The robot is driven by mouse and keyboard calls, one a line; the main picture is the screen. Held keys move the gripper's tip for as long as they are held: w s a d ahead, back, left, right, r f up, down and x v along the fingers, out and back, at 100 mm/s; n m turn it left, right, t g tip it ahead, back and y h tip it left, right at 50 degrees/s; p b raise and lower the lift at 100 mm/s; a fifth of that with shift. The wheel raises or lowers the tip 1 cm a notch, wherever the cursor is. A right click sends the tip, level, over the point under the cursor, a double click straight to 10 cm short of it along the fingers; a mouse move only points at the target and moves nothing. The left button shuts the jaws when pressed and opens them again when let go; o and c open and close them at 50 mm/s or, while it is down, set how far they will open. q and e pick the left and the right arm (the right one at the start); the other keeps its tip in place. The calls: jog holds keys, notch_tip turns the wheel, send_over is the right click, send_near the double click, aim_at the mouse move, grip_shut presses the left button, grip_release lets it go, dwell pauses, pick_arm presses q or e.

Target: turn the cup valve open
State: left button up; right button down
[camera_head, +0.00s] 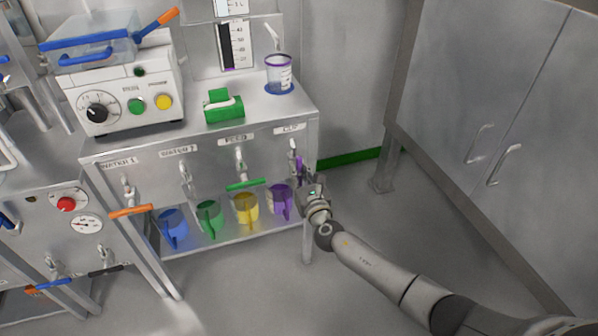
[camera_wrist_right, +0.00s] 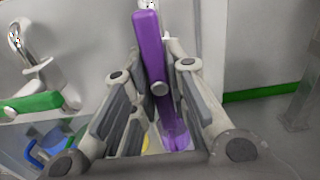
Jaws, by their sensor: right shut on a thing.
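The cup valve is the tap under the "CUP" label at the right end of the bench front. Its purple lever (camera_head: 299,168) stands roughly upright beside my right gripper (camera_head: 309,183). In the right wrist view the purple lever (camera_wrist_right: 150,50) runs between the two fingers of my right gripper (camera_wrist_right: 152,100), which is shut on it. The lever's lower end is partly hidden by the fingers. A purple cup (camera_head: 279,200) is on the shelf below. My left gripper is not in view.
The feed valve's green lever (camera_head: 245,184) lies level to the left; it also shows in the wrist view (camera_wrist_right: 30,106). An orange lever (camera_head: 130,211) is farther left. A clear purple-rimmed beaker (camera_head: 279,74) stands on the bench top. Open floor lies before the grey cabinet (camera_head: 490,110).

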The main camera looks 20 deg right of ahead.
jog(key=shift+f, duration=0.1)
jog(key=c, duration=1.4)
grip_release()
jog(key=shift+o, duration=0.2)
jog(key=s, duration=1.2)
jog(key=shift+d, duration=0.2)
